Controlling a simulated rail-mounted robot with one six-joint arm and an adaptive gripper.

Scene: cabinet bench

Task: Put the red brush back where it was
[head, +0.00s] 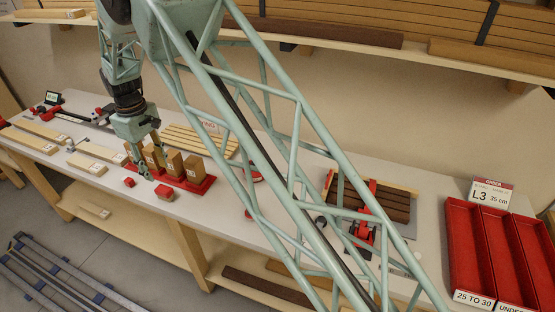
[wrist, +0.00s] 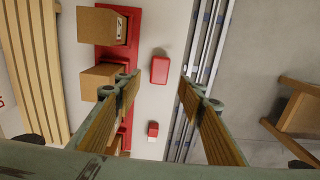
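No red thing here clearly shows bristles, so I cannot tell which is the brush. A larger red block-like piece (head: 165,191) lies on the white bench in front of a red base; it also shows in the wrist view (wrist: 159,69), in the gap between my fingers. A smaller red piece (head: 129,182) lies to its left, also in the wrist view (wrist: 153,129). Another red item (head: 252,176) is partly hidden behind my arm. My gripper (head: 147,174) is open and empty above the bench; its fingers stand wide apart in the wrist view (wrist: 157,84).
Several wooden blocks (head: 173,163) stand on the red base (head: 200,187) close to my gripper. A slatted wooden panel (head: 200,141) lies behind. Red bins (head: 463,245) stand at the right by an L3 sign (head: 490,196). Bench boards (head: 102,152) lie at left.

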